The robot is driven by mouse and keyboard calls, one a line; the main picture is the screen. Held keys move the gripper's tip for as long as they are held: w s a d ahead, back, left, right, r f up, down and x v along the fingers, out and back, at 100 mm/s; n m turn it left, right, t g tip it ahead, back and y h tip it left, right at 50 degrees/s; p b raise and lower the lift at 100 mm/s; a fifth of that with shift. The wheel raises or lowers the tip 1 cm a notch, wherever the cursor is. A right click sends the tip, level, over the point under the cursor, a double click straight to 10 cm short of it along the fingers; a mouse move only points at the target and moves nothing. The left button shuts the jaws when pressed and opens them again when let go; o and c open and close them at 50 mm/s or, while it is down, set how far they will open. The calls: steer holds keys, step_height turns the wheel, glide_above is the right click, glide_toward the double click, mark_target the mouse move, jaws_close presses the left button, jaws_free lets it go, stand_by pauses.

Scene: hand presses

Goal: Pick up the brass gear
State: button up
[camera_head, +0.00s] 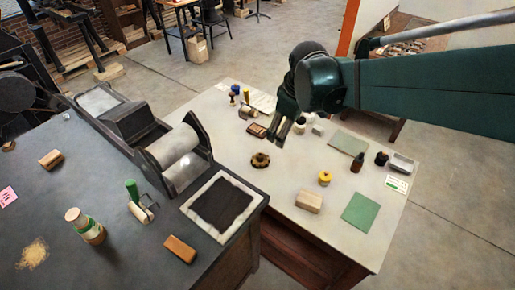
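The brass gear (260,160) is a small, dark brown-gold toothed disc lying flat on the pale table (232,134), left of the table's middle. My gripper (277,134) hangs above the table, pointing down, a little behind and to the right of the gear in the picture. Its two fingers look apart, with a narrow gap and nothing seen between them. The gear is in full view and clear of the fingers. The exact height of the fingertips above the table is hard to tell.
Near the gripper are a brown block (257,130) and small jars (300,125). The dark press bench (130,255) adjoins at left. Table around the gear is clear.

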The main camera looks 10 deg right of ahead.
steer(key=w+a+f+n+g+b, duration=0.25)
steer(key=w+f+n, duration=0.25)
steer(key=w+f, duration=0.65)
steer(key=n+g+b, duration=0.1)
steer(key=n+b, duration=0.1)
steer(key=n, duration=0.2)
glide_above(260, 154)
steer(key=f, duration=1.3)
steer(key=shift+s+d+f, duration=0.25)
steer(key=shift+f, duration=0.05)
steer(key=shift+w+a+f+n, duration=0.15)
steer(key=shift+f+n, duration=0.15)
steer(key=shift+f, duration=0.2)
steer(key=shift+f, duration=1.25)
steer(key=shift+f, duration=0.1)
steer(key=shift+f+b, duration=0.6)
steer(key=shift+f, duration=1.95)
